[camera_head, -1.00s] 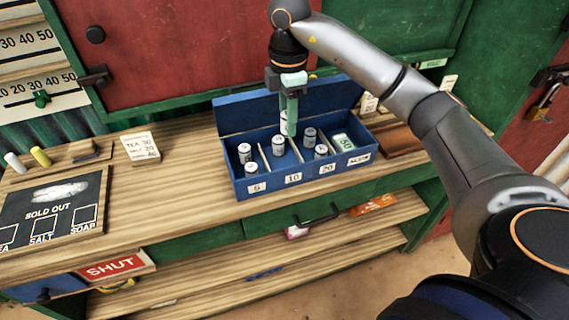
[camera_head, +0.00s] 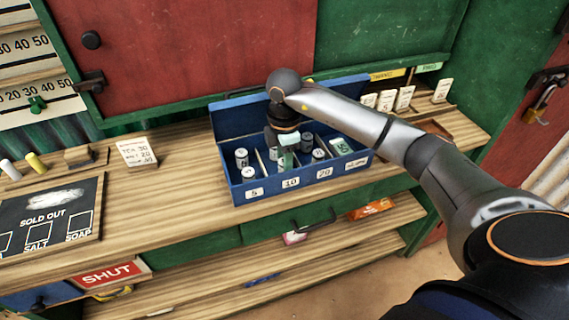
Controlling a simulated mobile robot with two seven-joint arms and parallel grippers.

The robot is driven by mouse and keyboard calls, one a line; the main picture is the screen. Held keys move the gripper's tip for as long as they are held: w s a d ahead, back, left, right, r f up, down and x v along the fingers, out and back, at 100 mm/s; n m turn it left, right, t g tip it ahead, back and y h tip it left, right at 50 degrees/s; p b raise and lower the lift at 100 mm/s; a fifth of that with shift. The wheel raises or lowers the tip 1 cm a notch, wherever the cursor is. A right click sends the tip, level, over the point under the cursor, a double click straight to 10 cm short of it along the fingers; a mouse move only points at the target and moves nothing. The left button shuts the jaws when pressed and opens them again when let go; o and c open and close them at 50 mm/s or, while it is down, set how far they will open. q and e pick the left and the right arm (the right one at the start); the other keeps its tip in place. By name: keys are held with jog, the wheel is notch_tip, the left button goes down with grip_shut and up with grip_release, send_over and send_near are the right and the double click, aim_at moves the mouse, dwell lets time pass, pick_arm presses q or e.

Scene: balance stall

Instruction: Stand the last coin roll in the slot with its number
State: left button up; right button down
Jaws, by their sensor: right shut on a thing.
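The blue coin box (camera_head: 222,165) stands on the counter with its lid raised. Its front labels read 5, 10 and 20, with a fourth label at the right end. Two white coin rolls (camera_head: 248,174) stand in the 5 slot and two more (camera_head: 318,155) in the 20 slot. A green-and-white bundle (camera_head: 341,146) lies in the right-end compartment. My right gripper (camera_head: 286,157) points down inside the box at the 10 slot, shut on a coin roll that its green fingers mostly hide. I cannot read the held roll's number. My left gripper is out of view.
A price card (camera_head: 137,152) stands left of the box, and a sold-out slate (camera_head: 50,215) lies farther left. Several small white cards (camera_head: 404,98) stand at the back right. The counter just left of the box is clear.

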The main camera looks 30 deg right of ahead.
jog(key=shift+f, duration=0.15)
jog(key=c, duration=0.8)
grip_release()
notch_tip(320, 180, up, 12)
jog(key=shift+r, duration=0.2)
